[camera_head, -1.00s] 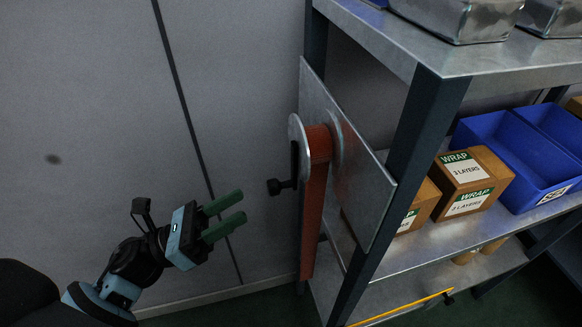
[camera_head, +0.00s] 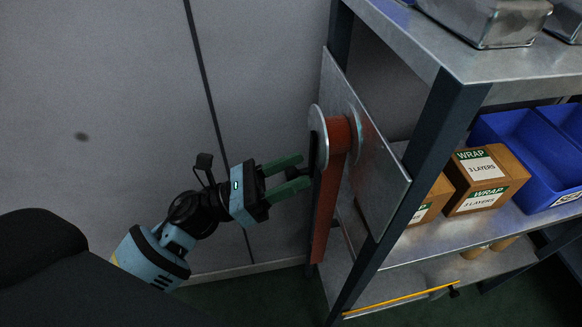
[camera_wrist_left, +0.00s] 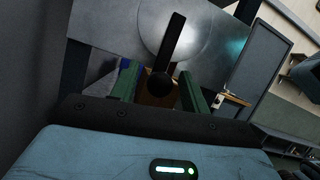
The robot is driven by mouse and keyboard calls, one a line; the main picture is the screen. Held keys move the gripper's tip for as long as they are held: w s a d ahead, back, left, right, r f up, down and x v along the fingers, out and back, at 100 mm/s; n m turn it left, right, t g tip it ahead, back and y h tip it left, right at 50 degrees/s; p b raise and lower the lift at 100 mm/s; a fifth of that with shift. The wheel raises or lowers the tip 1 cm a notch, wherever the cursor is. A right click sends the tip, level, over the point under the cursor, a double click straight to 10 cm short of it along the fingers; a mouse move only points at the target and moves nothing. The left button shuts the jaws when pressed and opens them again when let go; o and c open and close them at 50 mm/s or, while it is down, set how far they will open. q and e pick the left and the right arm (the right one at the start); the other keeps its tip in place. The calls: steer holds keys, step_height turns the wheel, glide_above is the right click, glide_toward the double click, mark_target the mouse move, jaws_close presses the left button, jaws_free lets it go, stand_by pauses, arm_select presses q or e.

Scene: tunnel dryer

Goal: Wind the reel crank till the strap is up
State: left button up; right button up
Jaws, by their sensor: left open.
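The reel (camera_head: 321,138) is a pale round flange on a metal plate at the shelf's end, with the orange-red strap (camera_head: 325,215) over it and hanging straight down. Its black crank arm (camera_head: 314,152) shows edge-on against the flange. In the left wrist view the crank arm (camera_wrist_left: 175,40) slants down to a round black knob (camera_wrist_left: 159,84). My left gripper (camera_head: 305,170) is at the crank, its green fingers open. In the wrist view the knob appears between the fingers, with a gap on each side. In the head view the fingers hide the knob. My right gripper is out of view.
The metal shelf (camera_head: 480,52) stands right of the reel, with brown WRAP boxes (camera_head: 487,180) and blue bins (camera_head: 530,165) on its middle level. A yellow rod (camera_head: 400,302) lies low on the shelf. The grey wall is left and behind; the space there is free.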

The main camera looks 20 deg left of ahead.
arm_select(q)
steer(key=shift+w+d, duration=0.1)
steer(key=shift+d, duration=0.05)
steer(key=c, duration=1)
jaws_close()
